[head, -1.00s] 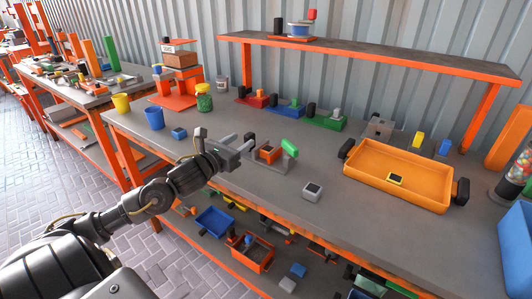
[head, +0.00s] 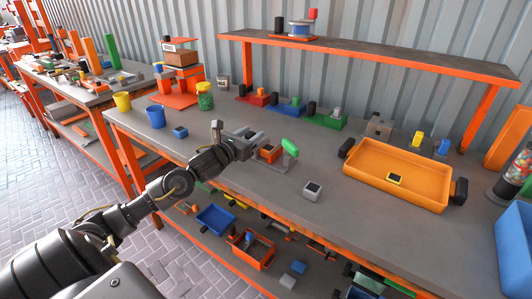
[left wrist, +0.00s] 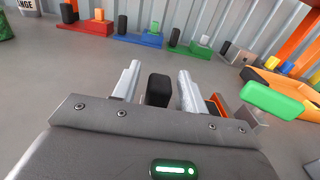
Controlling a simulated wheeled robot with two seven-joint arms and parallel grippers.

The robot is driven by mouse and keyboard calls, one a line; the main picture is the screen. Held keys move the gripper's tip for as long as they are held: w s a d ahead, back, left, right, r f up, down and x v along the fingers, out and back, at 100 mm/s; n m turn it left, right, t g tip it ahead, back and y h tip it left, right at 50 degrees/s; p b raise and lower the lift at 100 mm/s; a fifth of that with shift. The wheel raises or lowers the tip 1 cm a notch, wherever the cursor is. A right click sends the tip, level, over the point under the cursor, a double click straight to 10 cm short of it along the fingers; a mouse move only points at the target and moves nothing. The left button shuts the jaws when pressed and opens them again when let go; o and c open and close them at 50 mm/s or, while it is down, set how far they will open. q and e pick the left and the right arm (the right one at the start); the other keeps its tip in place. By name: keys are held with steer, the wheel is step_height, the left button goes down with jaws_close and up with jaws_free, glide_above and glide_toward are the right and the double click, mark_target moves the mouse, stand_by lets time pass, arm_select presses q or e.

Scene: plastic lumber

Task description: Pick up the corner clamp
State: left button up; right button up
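What looks like the corner clamp (head: 268,154), a grey bracket with an orange part and a green handle (head: 290,146), sits on the grey bench. My left gripper (head: 258,137) is at its left side and partly covers it. In the left wrist view, the two pale fingers (left wrist: 155,88) are apart. A black upright block (left wrist: 158,90) shows between them; I cannot tell whether it is part of the clamp or touched. The green handle (left wrist: 272,100) and an orange edge (left wrist: 218,106) lie right of the fingers. My right gripper is not in view.
A small grey block (head: 312,191) and an orange tray (head: 398,195) stand to the right. Red, blue and green fixtures (head: 290,107) line the back.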

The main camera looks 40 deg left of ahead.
arm_select(q)
jaws_close()
steer(key=shift+r, duration=0.1)
